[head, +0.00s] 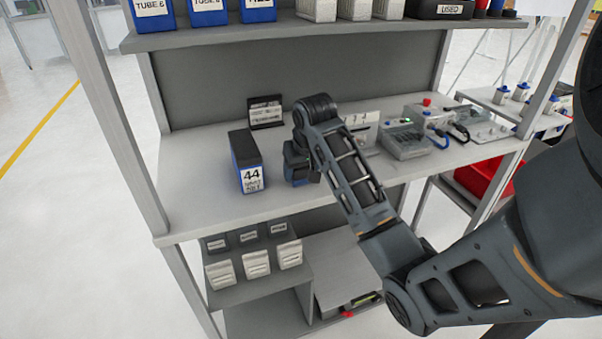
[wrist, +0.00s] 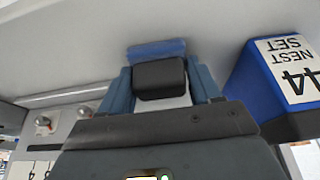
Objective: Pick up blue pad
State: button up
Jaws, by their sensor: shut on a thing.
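The blue pad (wrist: 157,48) shows in the wrist view as a flat blue strip at the tips of my gripper (wrist: 160,78), between its two blue-grey fingers. My gripper is shut on it. A dark block in front of the pad hides part of it. In the head view my gripper (head: 299,168) is low over the middle shelf, and my arm hides the pad there. I cannot tell whether the pad touches the shelf.
A blue and black box (head: 245,162) labelled 44 stands just left of my gripper. A dark sign (head: 266,112) is behind it. An upper shelf (head: 300,28) overhangs. The shelf's front left is clear.

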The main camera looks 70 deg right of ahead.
notch_tip(320, 180, up, 10)
jog(key=shift+r, duration=0.1)
dwell(0.4)
jog(key=o, duration=0.6)
jog(key=c, duration=0.4)
